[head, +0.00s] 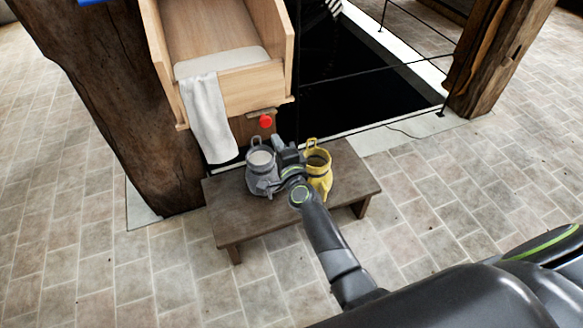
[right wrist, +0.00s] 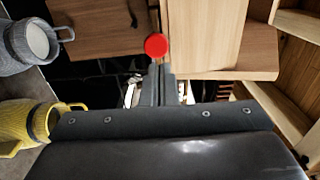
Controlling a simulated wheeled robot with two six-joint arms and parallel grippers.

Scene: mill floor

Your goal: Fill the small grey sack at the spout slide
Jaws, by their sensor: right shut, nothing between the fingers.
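The small grey sack (head: 262,181) stands upright on a low bench, its round mouth showing pale content. It also shows at the left of the right wrist view (right wrist: 16,50). The slide's red knob (head: 265,121) is on a wooden piece below the spout (head: 257,90); it also shows in the right wrist view (right wrist: 156,46). My right gripper (right wrist: 161,72) is shut and empty, its tips close to the red knob; I cannot tell whether they touch. In the head view the gripper (head: 279,143) is between and behind the sacks. My left gripper is not in view.
A yellow sack (head: 319,182) stands right of the grey one on the wooden bench (head: 229,208). A white cloth (head: 207,115) hangs from the spout's left front. A thick wooden post (head: 125,100) stands left, and a dark railed opening (head: 355,80) lies behind.

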